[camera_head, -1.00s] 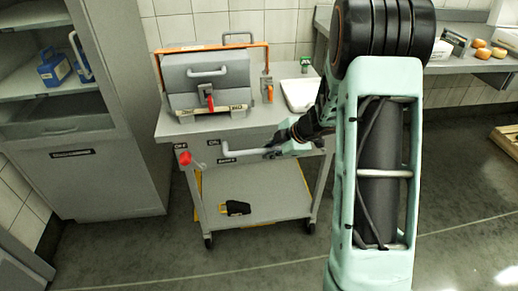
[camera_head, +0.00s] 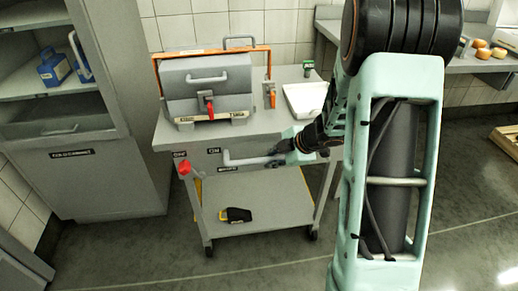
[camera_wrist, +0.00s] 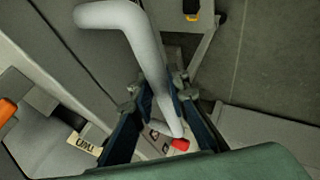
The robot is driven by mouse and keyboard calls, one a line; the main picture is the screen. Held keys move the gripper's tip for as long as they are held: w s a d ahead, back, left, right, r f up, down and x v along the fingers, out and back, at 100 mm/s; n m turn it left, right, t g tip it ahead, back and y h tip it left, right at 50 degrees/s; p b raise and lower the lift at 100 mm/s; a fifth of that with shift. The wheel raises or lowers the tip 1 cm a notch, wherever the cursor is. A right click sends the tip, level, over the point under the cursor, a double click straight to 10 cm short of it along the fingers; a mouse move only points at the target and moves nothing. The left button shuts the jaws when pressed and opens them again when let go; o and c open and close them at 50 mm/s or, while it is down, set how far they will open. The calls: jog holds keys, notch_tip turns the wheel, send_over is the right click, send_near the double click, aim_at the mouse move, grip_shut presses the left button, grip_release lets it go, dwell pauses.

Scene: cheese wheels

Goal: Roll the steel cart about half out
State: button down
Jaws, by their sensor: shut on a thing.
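The steel cart (camera_head: 240,134) stands against the tiled wall in the head view, with a grey top and a lower shelf (camera_head: 262,219). A bent grey handle (camera_head: 240,161) sticks out from its front. My gripper (camera_head: 277,158) is shut on the right part of this handle. In the wrist view the handle (camera_wrist: 135,27) runs down between the fingers of my gripper (camera_wrist: 155,95). The exact finger contact is partly hidden in the head view by my own arm.
On the cart top are a grey box-shaped device (camera_head: 212,85) with an orange frame and a white tray (camera_head: 306,99). A red knob (camera_head: 184,168) sits at the front left. A grey cabinet (camera_head: 105,180) stands close on the left. The floor in front is clear.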

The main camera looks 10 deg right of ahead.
jog(key=s, duration=0.6)
jog(key=shift+s, duration=0.25)
dwell(0.7)
jog(key=c, duration=1.2)
grip_release()
jog(key=shift+w, duration=0.1)
jog(key=shift+o, duration=0.2)
